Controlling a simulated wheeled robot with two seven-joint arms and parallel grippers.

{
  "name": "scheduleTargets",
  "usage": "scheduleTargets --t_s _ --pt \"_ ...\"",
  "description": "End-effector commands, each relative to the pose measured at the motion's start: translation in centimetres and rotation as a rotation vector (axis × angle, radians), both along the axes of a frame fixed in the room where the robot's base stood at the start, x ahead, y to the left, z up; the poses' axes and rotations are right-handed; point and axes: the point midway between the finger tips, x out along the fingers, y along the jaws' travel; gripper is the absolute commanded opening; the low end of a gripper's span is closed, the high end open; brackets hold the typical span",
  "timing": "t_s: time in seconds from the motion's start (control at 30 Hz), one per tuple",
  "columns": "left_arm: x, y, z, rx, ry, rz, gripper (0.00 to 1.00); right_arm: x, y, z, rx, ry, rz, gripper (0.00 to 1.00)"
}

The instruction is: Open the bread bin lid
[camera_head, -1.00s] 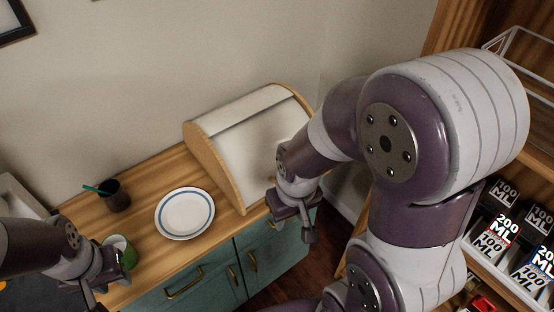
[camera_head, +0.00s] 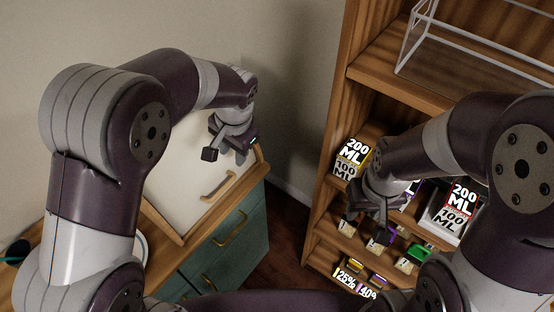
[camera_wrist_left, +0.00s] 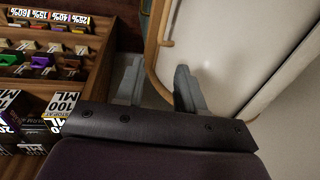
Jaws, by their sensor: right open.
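The bread bin's cream lid (camera_head: 185,175) appears down over the bin, with a wooden handle (camera_head: 218,187) low on its front. My left gripper (camera_head: 232,150) is open and empty, above the lid's right part, behind the handle in the head view. My left arm hides much of the bin's left side. In the left wrist view the open fingers (camera_wrist_left: 158,75) have nothing between them; the lid (camera_wrist_left: 225,45) and handle (camera_wrist_left: 166,28) show beyond them. I cannot tell whether a finger touches the lid. My right gripper (camera_head: 367,222) is open, in front of the shelves, away from the bin.
A wooden shelf unit (camera_head: 345,85) stands at the right, holding several labelled boxes (camera_head: 462,200) and a white wire rack (camera_head: 420,45). The teal cabinet (camera_head: 240,235) is under the bin. Floor shows between cabinet and shelves.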

Motion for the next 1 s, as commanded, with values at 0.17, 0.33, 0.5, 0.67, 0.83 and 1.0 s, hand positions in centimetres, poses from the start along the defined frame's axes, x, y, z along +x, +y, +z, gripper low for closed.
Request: scheduleTargets --t_s 0.17,0.33,0.5,0.67,0.83,1.0 --pt "-0.1 0.7 -1.0 0.026 0.026 -0.02 0.38 0.0 0.0 0.4 0.0 0.0 0.0 0.43" --pt "0.2 1.3 -5.1 0.025 0.029 -0.02 0.38 0.0 0.0 1.1 0.0 0.0 0.0 0.43" --pt "0.6 2.0 -9.1 0.024 0.027 -0.018 0.38 0.0 0.0 1.6 0.0 0.0 0.0 0.43" --pt "0.9 2.3 -11.4 0.023 0.024 -0.018 0.38 0.0 0.0 1.8 0.0 0.0 0.0 0.43" --pt "1.1 2.3 -12.2 0.021 0.02 -0.018 0.38 0.0 0.0 1.8 0.0 0.0 0.0 0.43" --pt "1.0 2.3 -12.1 0.021 0.02 -0.018 0.38 0.0 0.0 1.8 0.0 0.0 0.0 0.43"
